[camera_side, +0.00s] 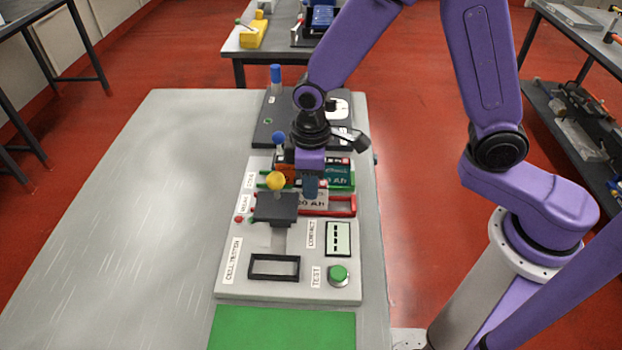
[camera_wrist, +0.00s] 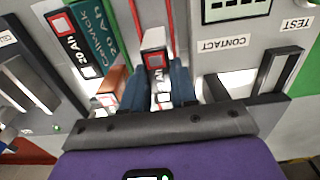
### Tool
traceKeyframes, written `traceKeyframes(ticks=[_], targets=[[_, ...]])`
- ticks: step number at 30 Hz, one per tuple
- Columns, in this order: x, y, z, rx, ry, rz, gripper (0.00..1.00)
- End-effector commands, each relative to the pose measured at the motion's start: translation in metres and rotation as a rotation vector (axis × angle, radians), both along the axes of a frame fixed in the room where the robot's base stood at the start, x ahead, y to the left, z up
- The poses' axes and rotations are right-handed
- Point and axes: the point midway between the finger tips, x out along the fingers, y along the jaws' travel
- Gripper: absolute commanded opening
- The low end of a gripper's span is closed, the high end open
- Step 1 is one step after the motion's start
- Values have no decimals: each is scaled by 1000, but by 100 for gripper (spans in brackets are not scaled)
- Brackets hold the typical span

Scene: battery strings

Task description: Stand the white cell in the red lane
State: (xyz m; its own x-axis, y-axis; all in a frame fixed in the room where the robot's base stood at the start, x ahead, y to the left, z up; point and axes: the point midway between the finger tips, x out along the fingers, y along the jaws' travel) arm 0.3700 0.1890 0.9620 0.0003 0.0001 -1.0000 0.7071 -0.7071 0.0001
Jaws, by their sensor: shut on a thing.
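My gripper (camera_side: 310,188) points down over the lanes of the grey-white panel, its blue fingers shut on the white cell. The white cell (camera_side: 308,201) shows "0 Ah" lettering and is upright within the outline of the red lane (camera_side: 343,206) in the side view. In the wrist view the white cell (camera_wrist: 154,42), with a red and black end, stands between the two fingers (camera_wrist: 158,88), and red rails (camera_wrist: 136,18) run on from it. Whether its base rests on the lane floor is hidden.
Green and orange cells stand beside it; the green cell (camera_wrist: 92,35) is near the green lane (camera_side: 340,188). A yellow-knobbed dark slide (camera_side: 275,208) is close to my gripper. A black frame (camera_side: 274,267), display (camera_side: 338,238) and green button (camera_side: 338,274) are nearer. The table's left is clear.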

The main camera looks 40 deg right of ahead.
Motion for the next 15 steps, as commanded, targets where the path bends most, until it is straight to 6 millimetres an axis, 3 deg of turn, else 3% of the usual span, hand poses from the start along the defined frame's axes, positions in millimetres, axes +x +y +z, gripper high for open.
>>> traceKeyframes(ticks=[8,9,10,11,15], targets=[[0,0,-4,-1,1,0,0],[0,0,-3,0,0,0,40],[0,0,-3,0,0,0,50],[0,0,-3,0,0,0,57],[0,0,-3,0,0,0,57]])
